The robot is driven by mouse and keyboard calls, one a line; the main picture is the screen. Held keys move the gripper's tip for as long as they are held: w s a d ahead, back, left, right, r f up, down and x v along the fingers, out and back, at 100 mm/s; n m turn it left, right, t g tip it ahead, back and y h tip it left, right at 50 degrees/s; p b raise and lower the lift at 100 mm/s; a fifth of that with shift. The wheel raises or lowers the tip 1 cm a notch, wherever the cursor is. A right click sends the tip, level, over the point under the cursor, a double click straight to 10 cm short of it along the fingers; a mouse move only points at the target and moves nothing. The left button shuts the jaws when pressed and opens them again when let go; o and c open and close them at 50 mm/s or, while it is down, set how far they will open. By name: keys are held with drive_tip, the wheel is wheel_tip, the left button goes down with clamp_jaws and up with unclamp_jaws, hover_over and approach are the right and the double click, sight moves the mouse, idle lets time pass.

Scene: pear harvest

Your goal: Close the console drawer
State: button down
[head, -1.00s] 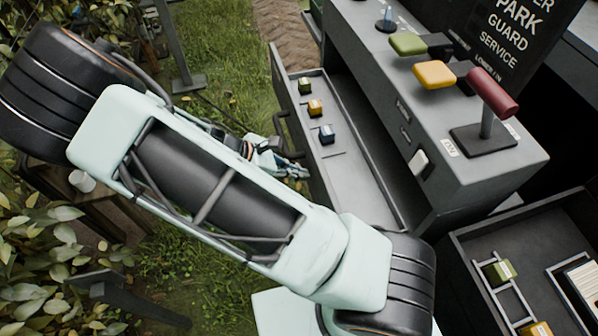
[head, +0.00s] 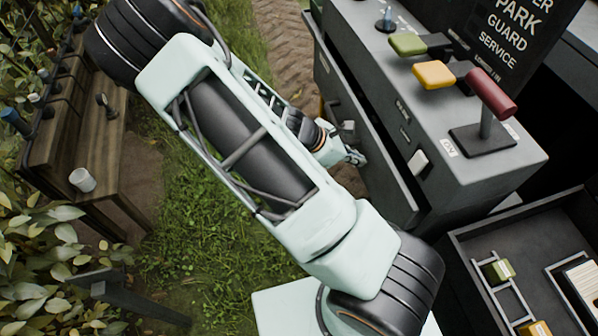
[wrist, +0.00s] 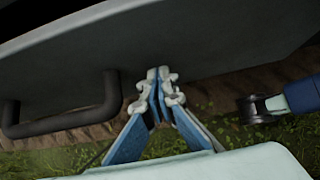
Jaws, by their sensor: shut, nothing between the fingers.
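The grey console drawer (head: 375,180) is pushed most of the way into the console (head: 470,150) in the head view. Its inside is hidden, and a narrow dark gap shows along its top edge. In the wrist view the drawer front (wrist: 200,50) fills the upper part, with its dark bar handle (wrist: 62,122) at the left. My gripper (head: 358,157) is at the drawer front, to the right of the handle in the wrist view. Its fingertips (wrist: 160,76) are together and empty, at or very near the front panel; I cannot tell if they touch.
Green, yellow and red levers (head: 492,95) stand on the console top. An open tray (head: 465,250) with coloured blocks is at the lower right. A wooden bench (head: 85,150) with a white cup (head: 82,180) stands at the left. Grass lies between.

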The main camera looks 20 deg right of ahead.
drive_tip(key=d, duration=0.3)
drive_tip(key=shift+d, duration=0.4)
drive_tip(key=shift+d+r, duration=0.1)
drive_tip(key=shift+a, duration=0.55)
drive_tip(key=p, duration=0.2)
approach(367, 156)
drive_tip(key=a, duration=0.3)
drive_tip(key=shift+a+f, duration=0.2)
drive_tip(key=shift+f, duration=0.1)
